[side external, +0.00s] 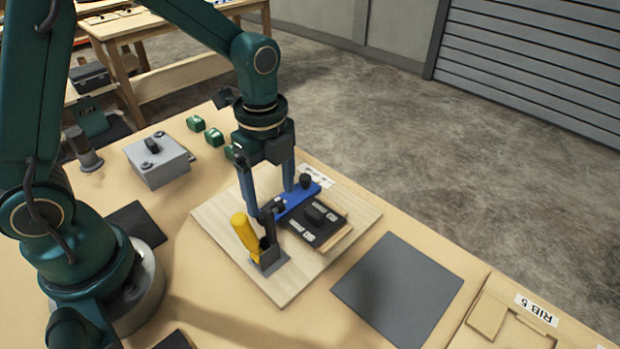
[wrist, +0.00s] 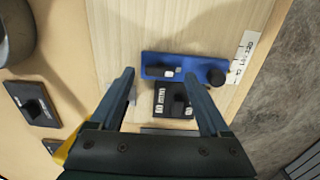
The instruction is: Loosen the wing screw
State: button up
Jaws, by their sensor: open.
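A blue bar (side external: 297,201) lies on the light wooden board, and it also shows in the wrist view (wrist: 187,66). It carries two dark fittings: a small winged piece (wrist: 164,72) with a pale spot, which looks like the wing screw, and a round black knob (wrist: 216,76) at the other end. My gripper (side external: 269,202) points down with its fingers apart and empty. In the wrist view its fingertips (wrist: 160,75) lie to either side of the winged piece. I cannot tell how far above it they are.
A black panel (side external: 300,232) with a dark knob and white labels sits beside the bar. A grey box (side external: 160,165) and a dark mat (side external: 397,288) lie further off.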

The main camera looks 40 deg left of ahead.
jog(key=shift+f, duration=0.55)
grip_shut()
